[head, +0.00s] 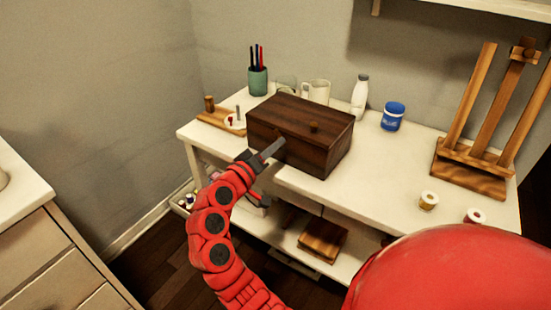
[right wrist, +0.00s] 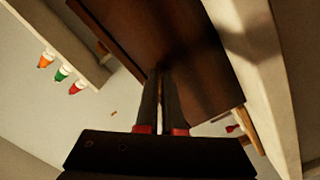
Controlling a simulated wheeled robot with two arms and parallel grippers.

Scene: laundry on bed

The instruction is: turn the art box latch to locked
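The art box (head: 310,138) is a dark brown wooden box with its lid down, standing on the white desk. My right gripper (head: 281,144) reaches the middle of the box's front face, where a small dark latch (head: 280,136) shows just above the fingertips. In the right wrist view my right gripper (right wrist: 160,74) has its fingers nearly together, with a thin gap, against the dark box front (right wrist: 175,40). They look shut on the latch, which is mostly hidden there. Its turned position cannot be told. My left gripper is not in view.
On the desk (head: 375,185), a pen cup (head: 258,81), mug (head: 318,91), white bottle (head: 360,97) and blue jar (head: 393,116) stand behind or beside the box. A wooden easel (head: 470,165) is at the right. Small pots (head: 428,201) stand near the front edge.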

